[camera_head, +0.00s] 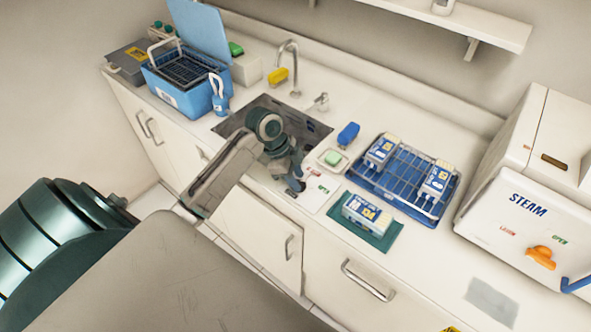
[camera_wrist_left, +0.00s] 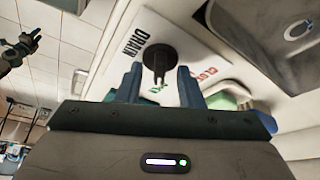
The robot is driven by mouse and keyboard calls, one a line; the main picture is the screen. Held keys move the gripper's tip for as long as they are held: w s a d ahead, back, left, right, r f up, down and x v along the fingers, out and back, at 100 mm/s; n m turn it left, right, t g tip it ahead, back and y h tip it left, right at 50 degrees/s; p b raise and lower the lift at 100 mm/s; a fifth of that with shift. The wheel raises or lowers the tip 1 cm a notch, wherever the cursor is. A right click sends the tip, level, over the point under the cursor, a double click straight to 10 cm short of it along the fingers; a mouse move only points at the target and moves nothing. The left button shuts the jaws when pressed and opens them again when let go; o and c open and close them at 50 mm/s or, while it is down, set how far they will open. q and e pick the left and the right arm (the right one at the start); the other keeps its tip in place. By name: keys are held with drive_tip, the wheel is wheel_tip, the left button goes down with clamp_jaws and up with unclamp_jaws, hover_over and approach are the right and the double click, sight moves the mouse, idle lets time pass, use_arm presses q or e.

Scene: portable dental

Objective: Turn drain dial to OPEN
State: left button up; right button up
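The black drain dial (camera_wrist_left: 158,48) sits on a white plate (camera_wrist_left: 192,50) marked DRAIN, with red lettering at right and partly hidden green lettering below the dial. Its narrow handle points down in the left wrist view, towards the green lettering. My left gripper (camera_wrist_left: 159,82) is open, with one finger on each side of the handle; I cannot tell whether they touch it. In the head view my left gripper (camera_head: 295,183) is low over the plate (camera_head: 318,188) at the sink's front right, and hides the dial.
The sink (camera_head: 310,128) with its faucet (camera_head: 290,68) lies behind my gripper. To the right are a soap dish (camera_head: 321,160), a boxed pack on a green cloth (camera_head: 383,238), a blue tray with a wire rack (camera_head: 448,213) and a steam sterilizer (camera_head: 490,205). A blue tub (camera_head: 180,98) stands left.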

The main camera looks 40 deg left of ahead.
use_arm(q)
drive_tip(key=shift+a+r, duration=0.2)
drive_tip(key=shift+r, duration=0.15)
drive_tip(key=b+v, duration=0.2)
drive_tip(key=v, duration=0.8)
drive_tip(key=shift+d, duration=0.1)
